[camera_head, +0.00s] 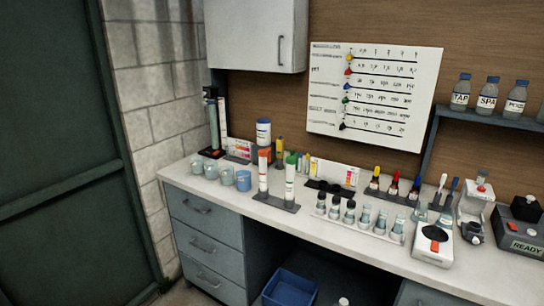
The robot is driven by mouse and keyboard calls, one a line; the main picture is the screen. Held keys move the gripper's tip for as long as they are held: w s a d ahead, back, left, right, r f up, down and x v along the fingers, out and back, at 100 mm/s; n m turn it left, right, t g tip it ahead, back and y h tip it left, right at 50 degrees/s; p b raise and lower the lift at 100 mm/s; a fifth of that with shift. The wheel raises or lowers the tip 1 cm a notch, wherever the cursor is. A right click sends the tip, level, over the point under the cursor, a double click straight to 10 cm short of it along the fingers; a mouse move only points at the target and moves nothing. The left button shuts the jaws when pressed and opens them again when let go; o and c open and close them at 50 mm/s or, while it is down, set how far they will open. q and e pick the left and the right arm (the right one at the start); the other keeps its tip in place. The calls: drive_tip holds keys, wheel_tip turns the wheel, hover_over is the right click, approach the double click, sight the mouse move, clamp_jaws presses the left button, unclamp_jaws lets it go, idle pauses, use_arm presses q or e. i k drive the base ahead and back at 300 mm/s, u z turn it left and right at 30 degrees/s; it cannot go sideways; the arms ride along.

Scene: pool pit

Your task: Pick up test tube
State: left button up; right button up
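A white rack (352,230) on the counter holds a row of several small clear vials; some, like the dark-capped vial (335,206), are capped, and others, like the pale vial (381,220), look uncapped. I cannot tell which of these is the task's test tube. Neither of my grippers is in view.
The counter (215,193) stands against a wooden wall. Several beakers (227,175) stand at left, dropper bottles (392,184) behind the rack, and a white device (433,245) at right. A blue bin (289,288) sits below. A green door (55,150) fills the left.

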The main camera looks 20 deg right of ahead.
sight(383, 213)
drive_tip(key=z, duration=1.05)
drive_tip(key=i, duration=0.8)
drive_tip(key=z, duration=0.8)
